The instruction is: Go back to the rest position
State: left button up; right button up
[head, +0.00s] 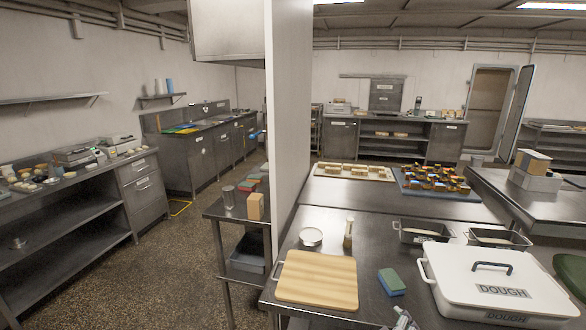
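Neither of my grippers shows in the head view, and no arm of mine can be made out. The steel worktable (335,212) stands in front of me at the right. On it lie a wooden board (317,277), a green and blue sponge (391,282) and a large white box marked DOUGH (495,283) with its lid on. A small pale object at the bottom edge is cut off, and I cannot tell what it is.
A white partition wall (290,110) stands at the table's left edge. Two loaf tins (424,232) and a blue tray (415,189) of baked pieces are farther back. A side table (232,211) stands left of the wall. The speckled floor (165,270) on the left is open.

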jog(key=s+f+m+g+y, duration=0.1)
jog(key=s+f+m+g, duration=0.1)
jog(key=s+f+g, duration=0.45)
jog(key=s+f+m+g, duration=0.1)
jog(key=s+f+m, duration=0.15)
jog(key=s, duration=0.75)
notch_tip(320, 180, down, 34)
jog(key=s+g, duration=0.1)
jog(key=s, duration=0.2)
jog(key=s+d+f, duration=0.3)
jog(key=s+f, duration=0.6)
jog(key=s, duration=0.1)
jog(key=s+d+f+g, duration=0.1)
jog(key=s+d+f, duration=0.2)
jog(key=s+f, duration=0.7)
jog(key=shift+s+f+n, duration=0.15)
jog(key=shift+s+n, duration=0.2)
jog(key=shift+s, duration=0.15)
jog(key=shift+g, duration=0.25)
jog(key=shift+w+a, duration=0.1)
